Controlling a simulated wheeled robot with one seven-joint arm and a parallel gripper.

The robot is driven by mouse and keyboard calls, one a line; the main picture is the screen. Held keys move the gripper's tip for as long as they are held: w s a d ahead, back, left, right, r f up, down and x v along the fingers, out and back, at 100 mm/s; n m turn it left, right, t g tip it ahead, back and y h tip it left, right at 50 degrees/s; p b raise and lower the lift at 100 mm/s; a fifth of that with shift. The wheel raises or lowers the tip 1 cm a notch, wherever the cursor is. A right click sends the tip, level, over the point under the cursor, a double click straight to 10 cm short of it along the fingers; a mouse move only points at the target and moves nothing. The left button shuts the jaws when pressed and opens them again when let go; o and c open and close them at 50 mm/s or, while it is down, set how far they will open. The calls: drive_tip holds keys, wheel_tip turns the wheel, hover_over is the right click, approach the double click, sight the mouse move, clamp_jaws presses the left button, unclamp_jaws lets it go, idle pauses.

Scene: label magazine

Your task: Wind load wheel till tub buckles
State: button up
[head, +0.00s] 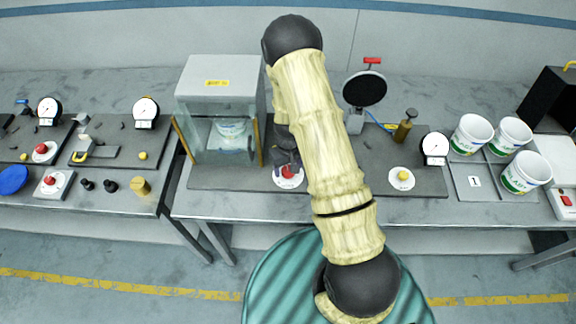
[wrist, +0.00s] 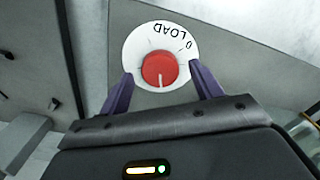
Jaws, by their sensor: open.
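The load wheel is a red knob (wrist: 160,70) with a white pointer line, set in a white dial marked "0 LOAD"; it also shows in the head view (head: 290,172). My gripper (wrist: 161,70) is open, with one purple finger on each side of the red knob and small gaps visible. I cannot tell how far down the fingers reach. In the head view my gripper (head: 286,158) is just above the dial, partly hiding it. A white tub (head: 232,130) stands inside a clear-fronted grey press box (head: 205,95) left of the wheel. Its wall shows no clear buckle at this size.
A black round disc (head: 365,88) with a red handle stands behind my arm. A gauge (head: 435,147), brass piece (head: 404,127) and yellow button (head: 403,176) lie to the right. Several tubs (head: 472,134) stand on the right tray. Another bench with gauges (head: 146,112) is left.

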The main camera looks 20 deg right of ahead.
drive_tip(key=shift+f, duration=0.5)
drive_tip(key=c, duration=1)
drive_tip(key=shift+m+b, duration=0.3)
drive_tip(key=m+b, duration=0.1)
drive_tip(key=m, duration=0.2)
drive_tip(key=shift+b, duration=0.4)
drive_tip(key=shift+m+b, duration=0.55)
drive_tip(key=shift+m, duration=1.05)
